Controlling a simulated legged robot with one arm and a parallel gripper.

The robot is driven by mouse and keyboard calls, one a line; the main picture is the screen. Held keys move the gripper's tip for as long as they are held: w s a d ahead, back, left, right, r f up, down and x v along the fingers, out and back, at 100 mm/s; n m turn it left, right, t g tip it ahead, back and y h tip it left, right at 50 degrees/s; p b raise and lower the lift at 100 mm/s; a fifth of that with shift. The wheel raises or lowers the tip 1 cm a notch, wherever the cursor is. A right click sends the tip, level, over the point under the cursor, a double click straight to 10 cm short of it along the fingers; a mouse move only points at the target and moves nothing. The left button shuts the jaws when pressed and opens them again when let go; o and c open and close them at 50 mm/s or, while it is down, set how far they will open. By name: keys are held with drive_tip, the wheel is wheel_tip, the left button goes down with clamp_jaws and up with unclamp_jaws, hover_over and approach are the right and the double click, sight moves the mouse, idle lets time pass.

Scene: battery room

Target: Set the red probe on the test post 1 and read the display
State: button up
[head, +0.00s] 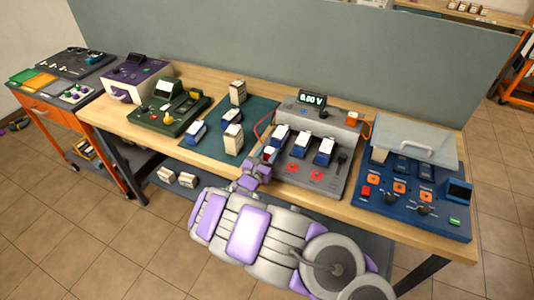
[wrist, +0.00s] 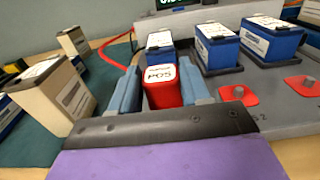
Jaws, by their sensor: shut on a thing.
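My gripper (wrist: 161,92) is shut on the red probe (wrist: 162,88), a red block with "POS" on its white top. In the head view my gripper (head: 259,168) is at the left front edge of the grey tester (head: 330,172), and the probe (head: 269,152) shows small there. Two red test posts (wrist: 238,94) (wrist: 305,85) are in view to the right of the probe; a partly covered label near the closer one ends in "2". Test post 1 is not clearly seen. The probe's lower end is hidden. The display (head: 312,100) reads "0.00 V".
Blue batteries (wrist: 216,50) stand on the tester behind the posts. A red cable (head: 263,127) loops at its left. A beige battery (wrist: 55,95) stands close left of my gripper on the green mat (head: 262,112). A blue panel (head: 413,200) is at right.

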drive_tip(key=shift+f, duration=0.25)
drive_tip(key=o, duration=0.8)
drive_tip(key=shift+p+v, duration=3.5)
drive_tip(key=shift+v, duration=2.05)
drive_tip(key=shift+d, duration=0.1)
